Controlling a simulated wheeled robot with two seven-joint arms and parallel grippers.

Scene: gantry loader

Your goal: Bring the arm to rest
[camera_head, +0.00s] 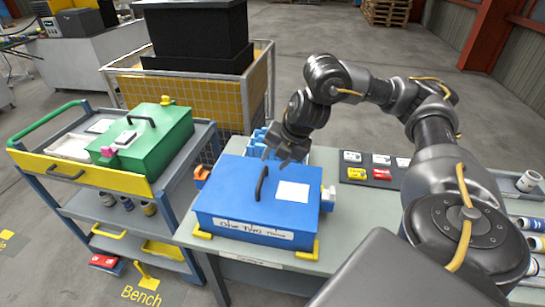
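My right arm (440,150) reaches in from the right, bends at the top and comes down toward the bench. Its dark gripper (285,154) is above or just behind the far edge of a blue case (230,212). I see nothing held in it, but the fingers are too small and dark to tell their opening. The case lies closed on the grey-green bench (345,225), with a dark handle, a white sheet on its lid and a handwritten label on its front. My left gripper is not in view.
Left stands a cart (95,185) with a green case (150,135) on top. Behind is a yellow mesh crate (205,98) holding a black box (195,35). A dark mat with small red, yellow and white items (375,168) lies right of the case. Cylinders (528,181) lie far right.

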